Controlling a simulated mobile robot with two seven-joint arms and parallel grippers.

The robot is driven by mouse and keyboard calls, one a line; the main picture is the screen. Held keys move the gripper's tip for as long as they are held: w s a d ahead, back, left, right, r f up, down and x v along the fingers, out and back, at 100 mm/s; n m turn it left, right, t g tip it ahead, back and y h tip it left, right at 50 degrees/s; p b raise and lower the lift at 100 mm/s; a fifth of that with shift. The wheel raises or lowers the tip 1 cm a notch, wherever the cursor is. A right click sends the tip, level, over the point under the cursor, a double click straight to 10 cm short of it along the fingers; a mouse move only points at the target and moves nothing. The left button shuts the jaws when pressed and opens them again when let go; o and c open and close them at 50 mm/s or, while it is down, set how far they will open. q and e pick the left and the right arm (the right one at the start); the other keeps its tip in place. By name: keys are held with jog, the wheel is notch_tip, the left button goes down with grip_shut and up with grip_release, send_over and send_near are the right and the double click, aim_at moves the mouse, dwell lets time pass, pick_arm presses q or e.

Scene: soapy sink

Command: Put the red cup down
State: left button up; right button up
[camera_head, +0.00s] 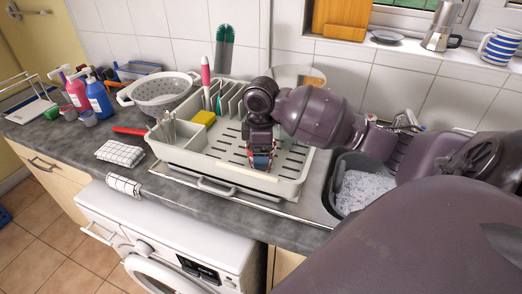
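My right arm reaches in from the right over the light dish rack (228,178). Its gripper (261,160) points down at the rack's right half, close to the tray surface. Small patches of red and blue show at its fingertips. They are too small and too covered for me to tell whether they are a cup or parts of the gripper. I cannot make out a whole red cup anywhere in view. Whether the fingers are open or shut is not clear. My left gripper is not in view.
The sink (362,190) with suds lies right of the rack. A yellow sponge (204,118) and a cutlery holder (172,131) are in the rack's left side. A colander (160,90), bottles (97,96) and a checked cloth (121,151) sit left on the counter.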

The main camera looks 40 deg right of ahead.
jog(key=o, duration=0.8)
jog(key=shift+f, duration=0.1)
jog(key=shift+o, duration=0.2)
notch_tip(320, 180, up, 12)
jog(key=p, duration=0.1)
jog(key=shift+r, duration=0.2)
jog(key=shift+s+f, duration=0.1)
